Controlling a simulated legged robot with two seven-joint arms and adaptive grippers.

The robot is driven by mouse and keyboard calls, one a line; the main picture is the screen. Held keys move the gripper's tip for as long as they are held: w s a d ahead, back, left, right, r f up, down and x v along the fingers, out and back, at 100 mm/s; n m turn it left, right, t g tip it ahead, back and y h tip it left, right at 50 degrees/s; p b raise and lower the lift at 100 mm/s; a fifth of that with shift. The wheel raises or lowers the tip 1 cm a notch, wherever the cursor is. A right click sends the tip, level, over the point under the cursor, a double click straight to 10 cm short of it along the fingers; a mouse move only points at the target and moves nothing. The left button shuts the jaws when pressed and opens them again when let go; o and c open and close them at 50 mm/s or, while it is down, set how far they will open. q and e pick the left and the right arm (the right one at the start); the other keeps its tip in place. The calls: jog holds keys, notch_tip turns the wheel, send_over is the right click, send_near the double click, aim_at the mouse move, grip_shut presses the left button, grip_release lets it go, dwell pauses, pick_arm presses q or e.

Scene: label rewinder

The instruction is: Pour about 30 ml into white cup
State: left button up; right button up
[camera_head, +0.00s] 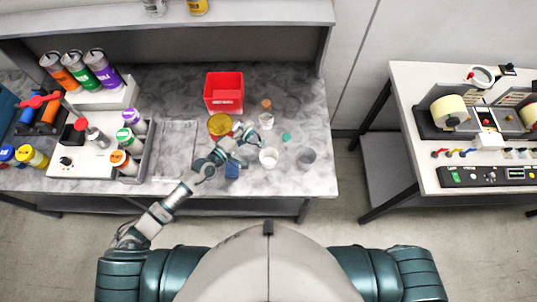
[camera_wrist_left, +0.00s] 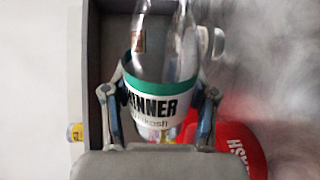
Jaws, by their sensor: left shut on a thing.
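My left gripper (camera_head: 243,134) is above the marble bench, to the upper left of the white cup (camera_head: 268,158). In the left wrist view the gripper (camera_wrist_left: 160,108) is shut around a clear bottle (camera_wrist_left: 165,60) with a green and white label reading "INNER". In the head view the bottle is hard to make out, so its tilt and liquid level cannot be told. The white cup stands upright on the bench, apart from the gripper. My right gripper is not in view.
A grey cup (camera_head: 306,157) and a teal cap (camera_head: 286,137) are right of the white cup. A yellow-topped container (camera_head: 220,126), red bin (camera_head: 224,90) and small orange-capped bottle (camera_head: 266,120) stand behind. A blue object (camera_head: 232,171) is near the front edge.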

pick_arm(q)
jog(key=shift+w+r, duration=0.1)
jog(key=shift+r, duration=0.05)
dwell(0.8)
jog(key=shift+f, duration=0.2)
notch_tip(320, 180, down, 2)
jog(key=n+b, duration=0.1)
jog(key=b, duration=0.1)
jog(key=shift+w+f+b, duration=0.1)
jog(key=shift+b, duration=0.3)
jog(key=shift+s+d+r+n+p, duration=0.1)
jog(key=shift+r+n+p, duration=0.15)
jog(key=shift+n, duration=0.35)
jog(key=shift+s+d+r+n+p, duration=0.15)
jog(key=shift+n+p, duration=0.15)
jog(key=shift+n, duration=0.3)
jog(key=shift+d+r+n, duration=0.1)
jog(key=shift+n, duration=0.5)
jog(key=shift+s+d+r+n, duration=0.2)
jog(key=shift+n, duration=0.3)
